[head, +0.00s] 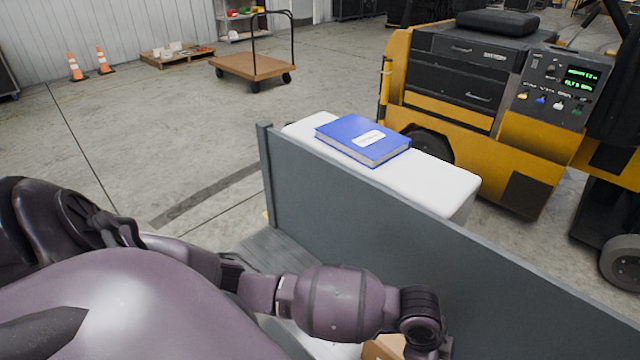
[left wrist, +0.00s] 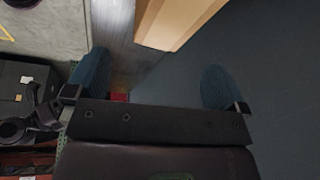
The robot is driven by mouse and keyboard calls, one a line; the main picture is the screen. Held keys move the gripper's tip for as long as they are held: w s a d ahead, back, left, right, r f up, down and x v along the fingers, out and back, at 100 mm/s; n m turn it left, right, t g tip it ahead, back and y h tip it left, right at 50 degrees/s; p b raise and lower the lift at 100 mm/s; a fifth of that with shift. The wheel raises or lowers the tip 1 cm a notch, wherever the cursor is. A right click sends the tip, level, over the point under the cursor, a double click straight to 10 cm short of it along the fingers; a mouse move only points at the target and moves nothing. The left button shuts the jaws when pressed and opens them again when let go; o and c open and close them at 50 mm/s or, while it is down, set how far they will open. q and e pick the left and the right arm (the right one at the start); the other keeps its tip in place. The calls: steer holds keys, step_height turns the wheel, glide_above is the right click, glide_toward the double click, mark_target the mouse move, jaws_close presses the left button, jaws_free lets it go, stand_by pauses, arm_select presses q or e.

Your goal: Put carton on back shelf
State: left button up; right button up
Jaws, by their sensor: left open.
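A brown carton (head: 384,348) shows only as a small piece at the bottom edge of the head view, beside my left wrist. In the left wrist view the carton (left wrist: 178,22) is a tan box at the top, beyond the fingers. My left gripper (left wrist: 155,62) is open, its two blue fingers wide apart with nothing seen between them; the carton lies ahead, apart from them. In the head view its fingers are out of frame. I cannot tell which surface is the back shelf. My right gripper is not in view.
A tall grey panel (head: 400,225) stands along my left arm. Behind it, a blue book (head: 363,139) lies on a white box-like surface (head: 440,183). A yellow forklift (head: 450,105) stands beyond. A flat cart (head: 252,66), cones and a pallet are far back on open floor.

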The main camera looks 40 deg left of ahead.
arm_select(q)
steer(key=shift+s+d+f+n+t+h, duration=0.35)
steer(key=shift+n+t+h, duration=0.2)
steer(key=shift+n, duration=0.25)
steer(key=shift+s+a+n+t+h, duration=0.15)
steer(key=shift+n+t+h, duration=0.25)
steer(key=shift+n, duration=0.3)
steer(key=s+a+f+n+t+y, duration=0.1)
steer(key=s+a+n+t, duration=0.3)
steer(key=a, duration=0.6)
steer(key=s+a+f+n+t+y, duration=0.1)
steer(key=s+a+n+t+y, duration=0.3)
steer(key=a, duration=0.6)
steer(key=s+n, duration=0.2)
steer(key=n, duration=0.1)
steer(key=shift+s+f+y, duration=0.15)
steer(key=shift+s+y, duration=0.2)
steer(key=shift+s, duration=0.05)
steer(key=shift+a, duration=0.1)
